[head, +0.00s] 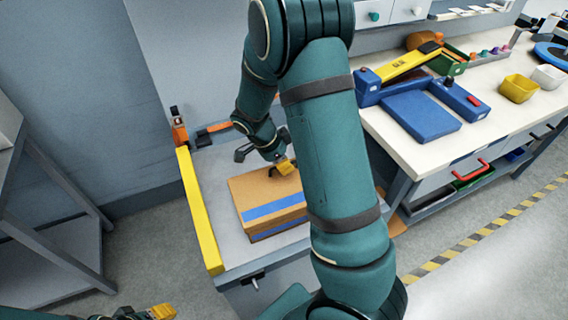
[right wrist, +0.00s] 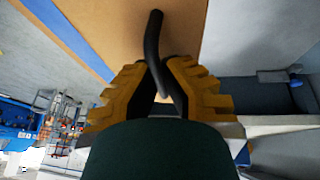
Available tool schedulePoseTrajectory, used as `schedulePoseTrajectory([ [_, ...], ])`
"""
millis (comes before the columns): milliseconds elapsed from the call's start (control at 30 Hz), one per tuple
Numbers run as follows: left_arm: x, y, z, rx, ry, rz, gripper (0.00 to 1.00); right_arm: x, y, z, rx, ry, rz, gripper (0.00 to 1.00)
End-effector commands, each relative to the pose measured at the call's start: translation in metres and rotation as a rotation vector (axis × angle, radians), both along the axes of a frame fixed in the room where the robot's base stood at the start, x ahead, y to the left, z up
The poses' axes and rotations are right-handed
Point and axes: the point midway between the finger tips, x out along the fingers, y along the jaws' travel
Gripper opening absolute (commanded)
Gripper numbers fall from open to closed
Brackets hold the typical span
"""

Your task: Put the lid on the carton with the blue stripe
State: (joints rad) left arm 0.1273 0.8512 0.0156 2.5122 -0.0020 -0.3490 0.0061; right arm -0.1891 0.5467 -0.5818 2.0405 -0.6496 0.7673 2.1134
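A brown cardboard lid (head: 262,188) with a blue stripe lies over a brown carton on the bench at the left. Below the lid's edge, the carton's side (head: 277,232) shows a darker blue stripe. I cannot tell whether the lid is fully seated or a little above the carton. My right gripper (head: 284,166) is at the lid's far part, partly hidden by my arm. In the right wrist view, its yellow fingers (right wrist: 162,72) close around a dark handle (right wrist: 153,35) on the lid's brown face (right wrist: 120,30). My left gripper (head: 148,314) is partly cut off at the bottom left, empty as far as seen.
A yellow rail (head: 200,210) edges the bench's left side. A workbench (head: 400,150) at the right holds a blue tray (head: 420,115), a yellow bin (head: 517,88) and tools. A grey rack (head: 50,225) stands at the left. Floor between is clear.

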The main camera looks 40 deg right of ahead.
Motion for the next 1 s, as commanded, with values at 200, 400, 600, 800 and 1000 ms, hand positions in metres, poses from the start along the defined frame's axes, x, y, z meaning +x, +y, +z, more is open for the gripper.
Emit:
schedulePoseTrajectory([
  [200, 0.000, 0.000, 0.000, 0.000, 0.000, 0.000, 0.47, 0.000, 0.000, 0.000, 0.000, 0.000, 0.000, 0.39],
  [400, 0.000, 0.000, 0.000, 0.000, 0.000, 0.000, 0.47, 0.000, 0.000, 0.001, 0.000, 0.000, 0.000, 0.39],
  [600, 0.000, 0.000, 0.000, 0.000, 0.000, 0.000, 0.47, 0.005, 0.006, 0.017, 0.000, -0.004, 0.002, 0.39],
  [800, 0.000, 0.000, 0.000, 0.000, 0.000, 0.000, 0.47, 0.015, 0.020, 0.054, 0.000, -0.006, 0.003, 0.39],
  [1000, 0.000, 0.000, 0.000, 0.000, 0.000, 0.000, 0.47, 0.023, 0.032, 0.089, 0.001, -0.004, 0.002, 0.39],
])
